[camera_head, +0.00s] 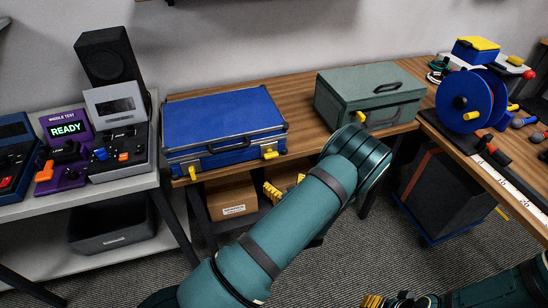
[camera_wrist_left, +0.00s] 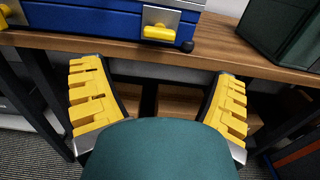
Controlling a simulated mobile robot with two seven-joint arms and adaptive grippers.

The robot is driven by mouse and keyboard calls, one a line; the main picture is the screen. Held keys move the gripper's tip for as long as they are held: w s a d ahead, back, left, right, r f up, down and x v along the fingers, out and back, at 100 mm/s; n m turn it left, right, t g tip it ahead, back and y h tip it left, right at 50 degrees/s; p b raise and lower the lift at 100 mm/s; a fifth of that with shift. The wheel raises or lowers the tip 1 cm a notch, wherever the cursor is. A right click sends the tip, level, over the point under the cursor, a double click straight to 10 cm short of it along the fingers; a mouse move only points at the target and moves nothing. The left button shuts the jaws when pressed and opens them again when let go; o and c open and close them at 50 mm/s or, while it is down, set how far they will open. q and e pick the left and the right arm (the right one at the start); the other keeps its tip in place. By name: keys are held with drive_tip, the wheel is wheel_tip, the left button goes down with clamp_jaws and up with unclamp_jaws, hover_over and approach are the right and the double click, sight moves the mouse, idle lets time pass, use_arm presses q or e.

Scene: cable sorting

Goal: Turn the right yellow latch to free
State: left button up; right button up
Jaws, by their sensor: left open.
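A closed blue case (camera_head: 222,118) lies on the wooden table. Its right yellow latch (camera_head: 270,155) sits at the front right corner; in the left wrist view the latch (camera_wrist_left: 160,33) shows as a sideways yellow tab over a silver plate. The left yellow latch (camera_head: 193,173) is at the front left. My left gripper (camera_head: 284,186) is open and empty, below and in front of the right latch, not touching it. In the left wrist view its two yellow-padded fingers (camera_wrist_left: 158,98) are spread wide below the table edge. My right gripper (camera_head: 388,301) is only partly visible at the bottom edge.
A grey-green case (camera_head: 365,90) stands right of the blue case. The table edge (camera_wrist_left: 230,63) runs between my left fingers and the latch. Cardboard boxes (camera_head: 231,197) sit under the table. Test devices (camera_head: 64,150) stand at left, a blue cable reel (camera_head: 465,102) at right.

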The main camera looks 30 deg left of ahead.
sight(272, 157)
use_arm(q)
drive_tip(key=b+x, duration=0.1)
drive_tip(key=x, duration=1)
drive_tip(key=shift+w+a, duration=0.15)
drive_tip(key=shift+a, duration=0.1)
drive_tip(key=c, duration=1.2)
